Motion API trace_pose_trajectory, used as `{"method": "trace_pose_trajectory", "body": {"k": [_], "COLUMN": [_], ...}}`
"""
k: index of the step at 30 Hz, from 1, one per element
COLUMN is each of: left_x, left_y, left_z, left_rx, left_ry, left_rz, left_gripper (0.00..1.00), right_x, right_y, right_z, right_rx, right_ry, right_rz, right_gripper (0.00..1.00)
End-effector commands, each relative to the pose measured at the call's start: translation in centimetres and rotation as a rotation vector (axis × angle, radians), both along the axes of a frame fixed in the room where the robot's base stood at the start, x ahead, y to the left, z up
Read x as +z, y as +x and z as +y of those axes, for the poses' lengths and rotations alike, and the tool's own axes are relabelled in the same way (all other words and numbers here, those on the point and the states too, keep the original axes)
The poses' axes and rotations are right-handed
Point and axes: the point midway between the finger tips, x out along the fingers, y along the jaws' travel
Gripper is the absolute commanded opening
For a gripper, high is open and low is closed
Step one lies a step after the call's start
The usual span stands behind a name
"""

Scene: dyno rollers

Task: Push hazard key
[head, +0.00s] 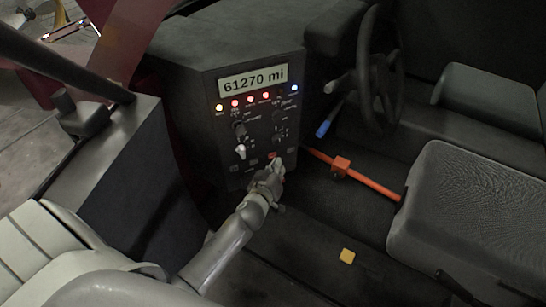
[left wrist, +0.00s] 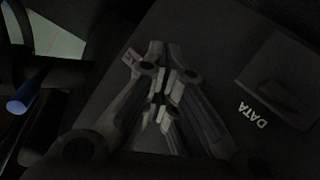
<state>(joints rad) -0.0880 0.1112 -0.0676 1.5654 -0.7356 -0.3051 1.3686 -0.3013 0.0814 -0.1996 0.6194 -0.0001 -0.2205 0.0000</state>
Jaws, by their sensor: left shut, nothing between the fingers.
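The dark dash console (head: 218,150) carries a row of small keys along its lower edge. A small red patch (head: 272,155) shows in that row, just above my left gripper's fingertips; I take it for the hazard key, but its label is not readable. My left gripper (head: 276,166) is shut and empty, close in front of the lower console. In the left wrist view its fingers (left wrist: 162,92) are together over the dark panel. They hide part of the panel, and I cannot tell if they touch a key. My right gripper is in neither view.
A key marked DATA (left wrist: 253,115) lies right of the fingers in the wrist view. The console has a display (head: 253,79), lit lamps (head: 250,99) and a pale-tipped lever (head: 240,151). A blue handle (head: 323,128), orange-red bar (head: 375,182) and steering wheel (head: 380,70) are rightward.

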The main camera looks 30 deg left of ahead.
Motion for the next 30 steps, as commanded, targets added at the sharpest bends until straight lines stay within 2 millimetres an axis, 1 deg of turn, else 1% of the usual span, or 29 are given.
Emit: {"method": "trace_pose_trajectory", "body": {"k": [9, 17, 30], "left_x": [0.01, -0.03, 0.03], "left_y": [0.05, 0.50, 0.60], "left_z": [0.07, 0.68, 0.81], "left_rx": [0.000, 0.000, 0.000], "left_ry": [0.000, 0.000, 0.000], "left_rz": [0.000, 0.001, 0.000], "left_gripper": [0.00, 0.00, 0.00], "right_x": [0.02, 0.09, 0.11], "right_y": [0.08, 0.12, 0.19], "right_z": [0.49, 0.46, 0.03], "right_rx": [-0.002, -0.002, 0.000], "right_ry": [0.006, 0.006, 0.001], "right_rz": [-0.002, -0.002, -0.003], "right_gripper": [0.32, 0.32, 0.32]}}
